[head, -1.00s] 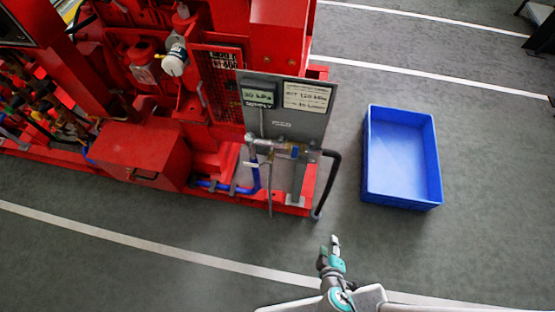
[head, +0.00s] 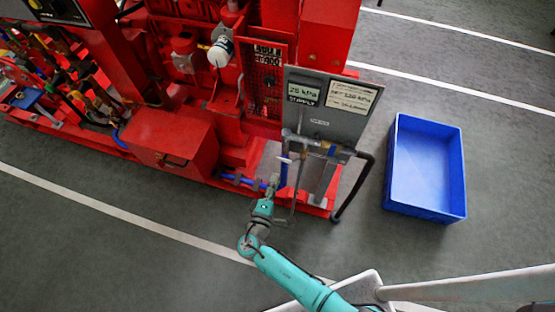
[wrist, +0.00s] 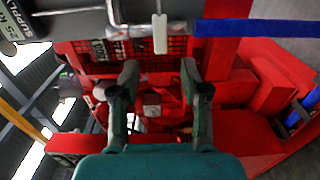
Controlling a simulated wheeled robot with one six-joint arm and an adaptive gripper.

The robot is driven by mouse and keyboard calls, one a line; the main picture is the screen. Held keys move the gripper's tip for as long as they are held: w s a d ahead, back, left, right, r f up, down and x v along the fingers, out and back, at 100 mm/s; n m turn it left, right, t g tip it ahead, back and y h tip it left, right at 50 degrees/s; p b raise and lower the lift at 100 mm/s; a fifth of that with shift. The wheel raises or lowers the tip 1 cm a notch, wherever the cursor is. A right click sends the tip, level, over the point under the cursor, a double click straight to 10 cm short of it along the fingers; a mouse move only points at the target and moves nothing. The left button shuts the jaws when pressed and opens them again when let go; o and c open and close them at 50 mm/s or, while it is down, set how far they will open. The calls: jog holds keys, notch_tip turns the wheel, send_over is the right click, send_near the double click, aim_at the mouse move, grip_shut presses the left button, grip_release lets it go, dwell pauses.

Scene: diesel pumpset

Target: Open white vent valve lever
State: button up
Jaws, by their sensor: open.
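The white vent valve lever (wrist: 160,33) is a short white bar on the metal pipework, pointing down in the wrist view. In the head view the lever (head: 286,160) is small, at the left end of the pipe run below the grey panel (head: 318,127). My gripper (wrist: 160,70) is open and empty, with its two fingers apart just below the lever in the wrist view. In the head view my gripper (head: 273,181) is close to the lever and the blue hose, apart from the lever as far as I can tell.
A blue hose (wrist: 238,27) runs from the pipework beside the lever. A dark bent pipe (head: 357,188) stands at the panel's right. The red pumpset box (head: 170,140) is to the left. A blue crate (head: 458,175) sits on the floor at right. Open floor lies in front.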

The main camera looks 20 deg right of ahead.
aim_at(282, 161)
jog(key=x, duration=0.9)
jog(key=shift+w+d, duration=0.25)
jog(key=shift+d, duration=0.05)
grip_shut()
